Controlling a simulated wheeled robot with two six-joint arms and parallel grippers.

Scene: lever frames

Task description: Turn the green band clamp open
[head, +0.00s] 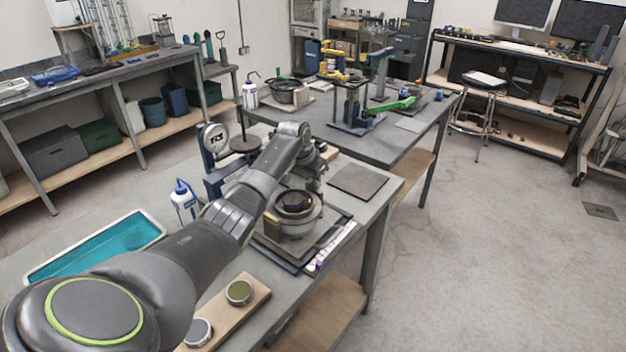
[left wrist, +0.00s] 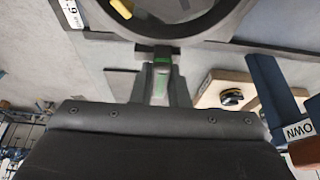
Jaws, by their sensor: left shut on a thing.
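The green band clamp (left wrist: 163,70) shows in the left wrist view as a small green piece on a dark lever, at the rim of a large round vessel (left wrist: 222,24). My left gripper (left wrist: 160,84) is shut on it, with a finger on each side. Most of the clamp is hidden between the fingers. In the head view a grey round pot (head: 292,224) with a dark top stands on a dark tray on the near bench, beside my left forearm. The fingertips and the clamp are hard to make out there. My right gripper is not in view.
A teal tray (head: 97,246), a white bottle with a blue top (head: 184,201) and a wooden board with two round pieces (head: 257,296) lie around the arm. A flat grey plate (head: 357,181) is farther back. The farther bench holds a green-levered press (head: 398,105).

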